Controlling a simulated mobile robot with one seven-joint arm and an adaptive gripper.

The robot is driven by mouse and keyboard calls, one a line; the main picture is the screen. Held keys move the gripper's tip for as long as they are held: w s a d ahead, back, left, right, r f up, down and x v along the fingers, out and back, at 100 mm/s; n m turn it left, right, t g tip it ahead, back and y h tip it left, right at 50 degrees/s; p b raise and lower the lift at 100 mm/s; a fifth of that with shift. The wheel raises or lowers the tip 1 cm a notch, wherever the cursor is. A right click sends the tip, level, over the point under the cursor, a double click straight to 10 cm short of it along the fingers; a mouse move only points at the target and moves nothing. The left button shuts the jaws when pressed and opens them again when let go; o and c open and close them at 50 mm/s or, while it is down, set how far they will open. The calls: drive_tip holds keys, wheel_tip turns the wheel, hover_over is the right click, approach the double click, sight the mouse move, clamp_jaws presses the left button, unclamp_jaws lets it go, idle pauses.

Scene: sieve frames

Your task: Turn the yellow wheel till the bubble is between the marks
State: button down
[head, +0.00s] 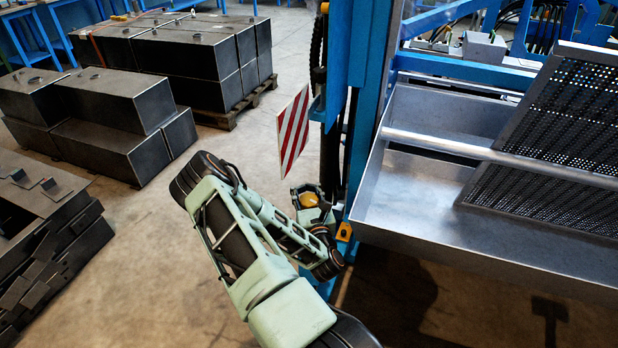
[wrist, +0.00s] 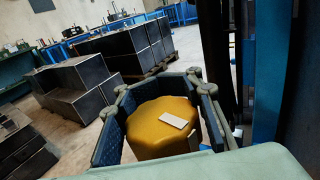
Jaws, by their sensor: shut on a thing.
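The yellow wheel (wrist: 160,128) is a lobed knob with a small pale rectangle on its top face. It fills the middle of the wrist view, and my gripper (wrist: 160,120) is shut on it, with a dark pad on each side. In the head view the wheel (head: 309,200) shows as a small yellow patch at my gripper (head: 312,203), low beside the blue column. I cannot make out a bubble or marks in either view.
A blue column (head: 365,120) stands just right of my gripper. A metal trough (head: 420,215) with a perforated screen (head: 575,130) juts out at the right. A red-and-white striped board (head: 293,130) hangs above. Dark metal boxes (head: 110,120) stand at the left; floor between is clear.

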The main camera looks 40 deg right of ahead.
drive_tip(key=shift+w+a+f+n+t+y+p, duration=0.1)
drive_tip(key=shift+a+n+t+y+p, duration=0.25)
drive_tip(key=shift+n+y+p, duration=0.4)
drive_tip(key=shift+w+a+r+n+t+y+p, duration=0.1)
drive_tip(key=shift+a+n+t+y+p, duration=0.3)
drive_tip(key=shift+y+p, duration=0.6)
drive_tip(key=shift+w+a+f+n+t+y+p, duration=0.1)
drive_tip(key=shift+a+n+t+y+p, duration=0.15)
drive_tip(key=shift+n+y+p, duration=0.6)
drive_tip(key=shift+p, duration=0.3)
drive_tip(key=c, duration=1.5)
unclamp_jaws()
drive_tip(key=shift+w, duration=0.1)
drive_tip(key=shift+d, duration=0.1)
drive_tip(key=shift+d+b, duration=0.1)
drive_tip(key=shift+b, duration=0.25)
